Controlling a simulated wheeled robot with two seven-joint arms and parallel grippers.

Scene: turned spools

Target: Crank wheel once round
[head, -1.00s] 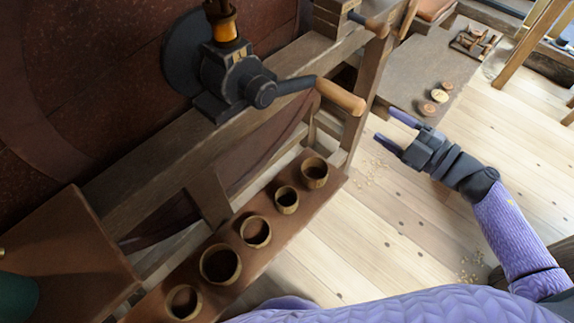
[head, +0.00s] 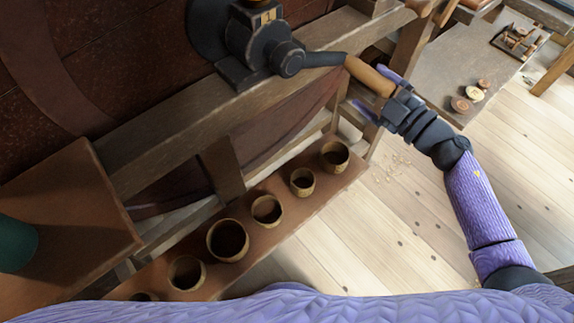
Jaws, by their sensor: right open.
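The crank has a dark metal housing (head: 252,42), a dark arm (head: 325,59) and a wooden handle (head: 369,76) that points right and slightly down. The large dark wooden wheel (head: 90,55) fills the upper left. My right gripper (head: 371,88) is open at the handle's outer end. One purple finger shows on the far side of the handle and the other on the near side, apart from it. The handle's tip lies close to the gripper's palm; I cannot tell if they touch. My left gripper is not in view.
A wooden beam (head: 155,152) runs below the crank. A brown shelf (head: 322,192) with several round wooden cups stands below it. A low table (head: 450,62) with small discs is at upper right. The plank floor (head: 400,210) is mostly clear.

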